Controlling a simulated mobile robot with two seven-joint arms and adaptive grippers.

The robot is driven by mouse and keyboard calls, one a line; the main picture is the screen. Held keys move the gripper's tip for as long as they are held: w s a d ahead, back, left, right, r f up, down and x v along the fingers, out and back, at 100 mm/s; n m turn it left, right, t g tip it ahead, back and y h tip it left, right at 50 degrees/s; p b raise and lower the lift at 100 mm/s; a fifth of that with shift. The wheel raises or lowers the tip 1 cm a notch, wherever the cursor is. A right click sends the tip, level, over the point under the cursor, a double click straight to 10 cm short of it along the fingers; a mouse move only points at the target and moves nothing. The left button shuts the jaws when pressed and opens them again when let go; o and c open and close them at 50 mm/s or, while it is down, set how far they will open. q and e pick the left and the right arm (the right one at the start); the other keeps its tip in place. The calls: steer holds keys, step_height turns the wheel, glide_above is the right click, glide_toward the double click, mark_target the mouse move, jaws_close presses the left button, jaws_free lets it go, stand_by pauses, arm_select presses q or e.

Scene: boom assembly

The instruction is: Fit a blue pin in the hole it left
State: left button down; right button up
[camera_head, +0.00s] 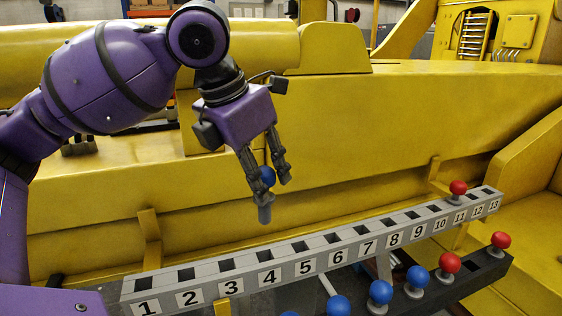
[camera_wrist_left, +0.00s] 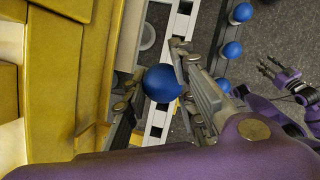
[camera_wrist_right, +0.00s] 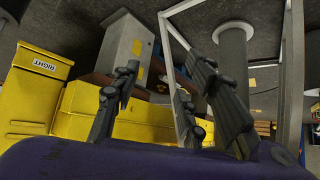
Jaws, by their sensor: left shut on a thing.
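My left gripper (camera_head: 264,172) is shut on a blue pin (camera_head: 267,177), gripped around its round blue head. The pin hangs upright with its grey shank downward, above and behind the grey numbered rail (camera_head: 200,299), around numbers 4 and 5 in the head view. The left wrist view shows the blue head (camera_wrist_left: 162,83) between the fingers, hiding the shank and part of the rail. The rail has a row of square holes numbered 1 to 13; most look empty. A red pin (camera_head: 458,187) stands in hole 11. My right gripper (camera_wrist_right: 160,80) is open and empty in its wrist view.
A lower dark rack (camera_head: 490,272) in front of the rail carries blue pins (camera_head: 380,292) and red pins (camera_head: 449,262). The yellow boom (camera_head: 350,130) lies right behind the rail. My right gripper also shows in the left wrist view (camera_wrist_left: 275,73), beyond the rack.

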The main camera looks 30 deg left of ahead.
mark_target(261, 209)
arm_select(q)
steer(key=shift+w, duration=0.1)
steer(key=shift+s+f+b, duration=0.5)
steer(key=shift+s+f, duration=0.05)
steer(key=shift+f, duration=0.65)
steer(key=shift+w+f+b, duration=0.2)
steer(key=shift+f+b, duration=0.3)
steer(key=shift+f, duration=0.5)
steer(key=shift+s+f, duration=0.1)
steer(key=shift+f, duration=0.4)
steer(key=shift+f+b, duration=0.3)
steer(key=shift+f, duration=0.25)
arm_select(e)
steer(key=s+f, duration=0.1)
steer(key=d+f, duration=0.1)
steer(key=shift+s+f, duration=0.35)
steer(key=shift+s, duration=0.05)
steer(key=shift+s, duration=0.1)
